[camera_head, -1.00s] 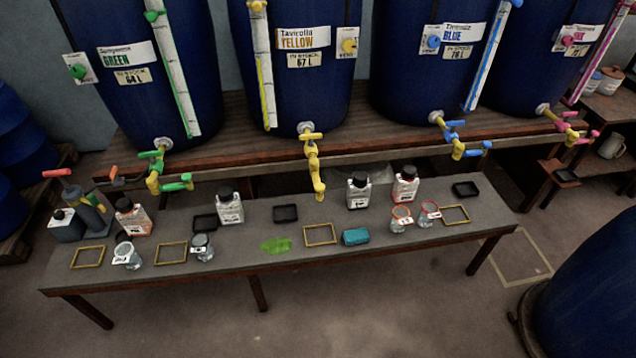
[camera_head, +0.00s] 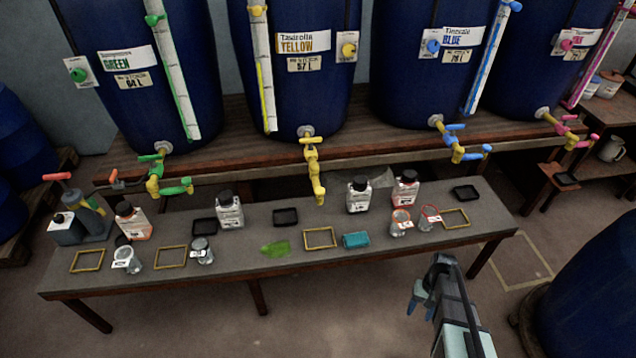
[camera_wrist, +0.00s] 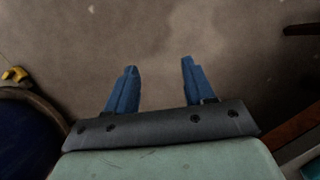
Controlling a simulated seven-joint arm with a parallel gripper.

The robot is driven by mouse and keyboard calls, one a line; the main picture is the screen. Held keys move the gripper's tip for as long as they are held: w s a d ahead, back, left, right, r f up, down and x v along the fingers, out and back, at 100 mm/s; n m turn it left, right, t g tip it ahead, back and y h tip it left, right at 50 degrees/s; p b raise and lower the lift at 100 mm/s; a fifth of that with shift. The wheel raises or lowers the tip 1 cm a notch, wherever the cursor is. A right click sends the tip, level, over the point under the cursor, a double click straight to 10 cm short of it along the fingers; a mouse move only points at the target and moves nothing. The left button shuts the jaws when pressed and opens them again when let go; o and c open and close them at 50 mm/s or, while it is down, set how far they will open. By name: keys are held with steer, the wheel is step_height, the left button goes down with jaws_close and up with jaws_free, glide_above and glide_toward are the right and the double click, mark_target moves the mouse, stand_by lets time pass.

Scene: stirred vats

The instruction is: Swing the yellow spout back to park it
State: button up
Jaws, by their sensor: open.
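The yellow spout (camera_head: 317,178) hangs from the tap of the vat labelled YELLOW (camera_head: 305,65). It points forward, out over the back part of the bench, toward the camera. Its yellow tap handle (camera_head: 311,140) lies crosswise at the top. My gripper (camera_head: 425,297) is in front of the bench at the right, well apart from the spout. In the wrist view its two blue fingers (camera_wrist: 157,88) are spread with nothing between them, over bare floor. The yellow spout is not in the wrist view.
The bench (camera_head: 370,262) carries several bottles, jars, dark trays and yellow frames. A green puddle (camera_head: 275,248) and a teal sponge (camera_head: 355,240) lie near its front. Green (camera_head: 175,187), blue (camera_head: 470,153) and pink spouts hang alongside. A blue drum (camera_head: 590,290) stands at right; floor between is free.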

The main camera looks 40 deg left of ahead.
steer(key=w+a+r+n+t, duration=0.1)
steer(key=w+a+r, duration=0.3)
steer(key=a, duration=0.3)
steer(key=w+a+r+n, duration=0.1)
steer(key=w+a+r, duration=0.35)
steer(key=a, duration=0.25)
steer(key=n+t+y, duration=0.1)
steer(key=n+y, duration=0.1)
steer(key=n, duration=0.2)
glide_toward(318, 184)
steer(key=x, duration=0.9)
steer(key=shift+a+f, duration=0.1)
steer(key=shift+f, duration=0.05)
steer(key=shift+c, duration=0.2)
jaws_close()
